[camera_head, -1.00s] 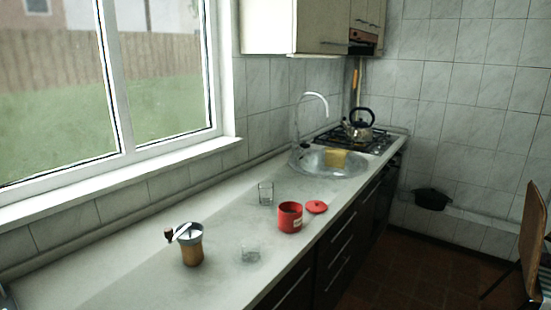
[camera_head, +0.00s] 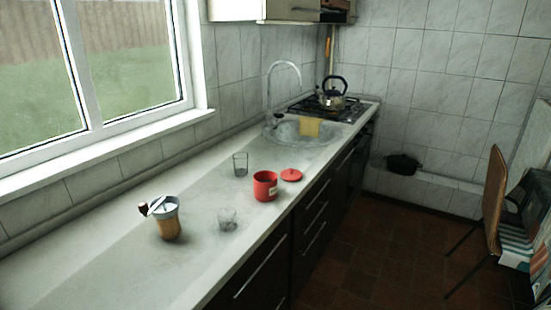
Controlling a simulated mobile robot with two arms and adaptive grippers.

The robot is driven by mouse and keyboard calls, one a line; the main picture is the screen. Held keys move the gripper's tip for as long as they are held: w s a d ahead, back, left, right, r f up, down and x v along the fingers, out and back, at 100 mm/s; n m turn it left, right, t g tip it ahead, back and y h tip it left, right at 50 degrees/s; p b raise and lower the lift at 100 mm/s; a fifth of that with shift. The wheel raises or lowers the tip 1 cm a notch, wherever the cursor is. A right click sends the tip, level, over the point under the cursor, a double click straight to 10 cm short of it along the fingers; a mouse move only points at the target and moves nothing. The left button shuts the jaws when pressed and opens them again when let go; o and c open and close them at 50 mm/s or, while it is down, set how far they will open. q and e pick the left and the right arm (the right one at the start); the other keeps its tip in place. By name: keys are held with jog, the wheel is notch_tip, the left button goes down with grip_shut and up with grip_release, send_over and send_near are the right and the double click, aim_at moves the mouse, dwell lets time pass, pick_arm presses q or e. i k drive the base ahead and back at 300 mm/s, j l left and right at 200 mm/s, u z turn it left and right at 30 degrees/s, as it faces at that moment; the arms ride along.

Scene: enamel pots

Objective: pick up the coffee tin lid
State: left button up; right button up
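The red coffee tin lid (camera_head: 291,175) lies flat on the pale counter (camera_head: 120,262), near its front edge. The red coffee tin (camera_head: 265,187) stands upright and uncovered just left of the lid, with a small light label on its side. Neither of my grippers shows in the head view.
A coffee grinder (camera_head: 168,218) and two clear glasses (camera_head: 240,165) (camera_head: 228,220) stand on the counter left of the tin. Behind are the sink (camera_head: 290,135) with a yellow sponge (camera_head: 309,127), a faucet (camera_head: 268,90) and a kettle (camera_head: 333,95) on the stove. A chair (camera_head: 494,190) stands right; floor between is clear.

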aim_at(290, 174)
jog(key=i+l+u, duration=0.15)
jog(key=l, duration=0.25)
jog(key=i+l+u, duration=0.2)
jog(key=l, duration=0.25)
jog(key=i+l+u, duration=0.15)
jog(key=l, duration=0.25)
jog(key=l+u, duration=0.2)
jog(key=l, duration=0.25)
